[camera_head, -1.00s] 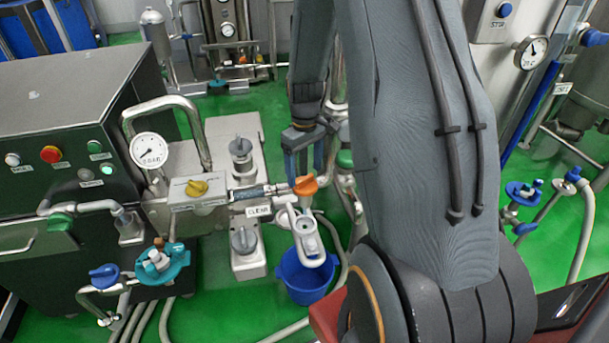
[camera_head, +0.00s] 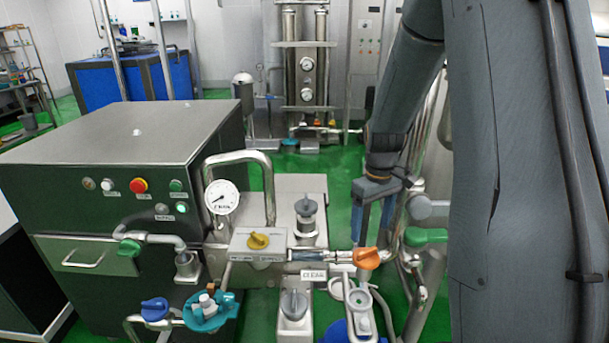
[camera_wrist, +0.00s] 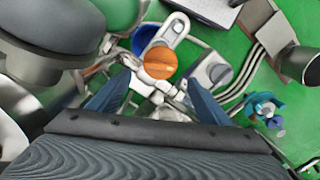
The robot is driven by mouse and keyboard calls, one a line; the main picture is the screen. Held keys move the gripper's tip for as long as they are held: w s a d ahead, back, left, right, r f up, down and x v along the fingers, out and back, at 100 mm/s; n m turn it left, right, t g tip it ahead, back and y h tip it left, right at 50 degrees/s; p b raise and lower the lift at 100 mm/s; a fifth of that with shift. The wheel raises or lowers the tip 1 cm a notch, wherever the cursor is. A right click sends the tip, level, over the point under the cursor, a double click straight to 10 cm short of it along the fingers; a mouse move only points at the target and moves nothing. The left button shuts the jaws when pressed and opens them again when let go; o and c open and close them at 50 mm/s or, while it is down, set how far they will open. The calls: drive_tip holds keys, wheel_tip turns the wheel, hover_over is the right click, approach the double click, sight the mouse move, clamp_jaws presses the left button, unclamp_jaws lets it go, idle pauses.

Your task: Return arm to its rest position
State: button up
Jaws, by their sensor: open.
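My gripper (camera_head: 371,222) hangs from my arm right of centre in the head view, pointing down, with its blue-grey fingers just above an orange valve knob (camera_head: 366,258). In the wrist view my gripper (camera_wrist: 155,108) has its two fingers spread wide apart with nothing between the tips. The orange knob (camera_wrist: 160,63) lies beyond the fingertips there, apart from both fingers. My arm fills the right side of the head view and hides what stands behind it.
A dark steel cabinet (camera_head: 60,190) with buttons stands at the left. A blue bucket (camera_head: 345,333) is partly cut off below. Green floor shows behind.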

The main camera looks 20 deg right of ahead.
drive_tip(key=s+a+r+m+t, duration=0.1)
drive_tip(key=s+a+r, duration=0.3)
drive_tip(key=s+a, duration=1.1)
drive_tip(key=shift+r+m, duration=0.35)
drive_tip(key=shift+m, duration=0.55)
drive_tip(key=shift+s, duration=0.1)
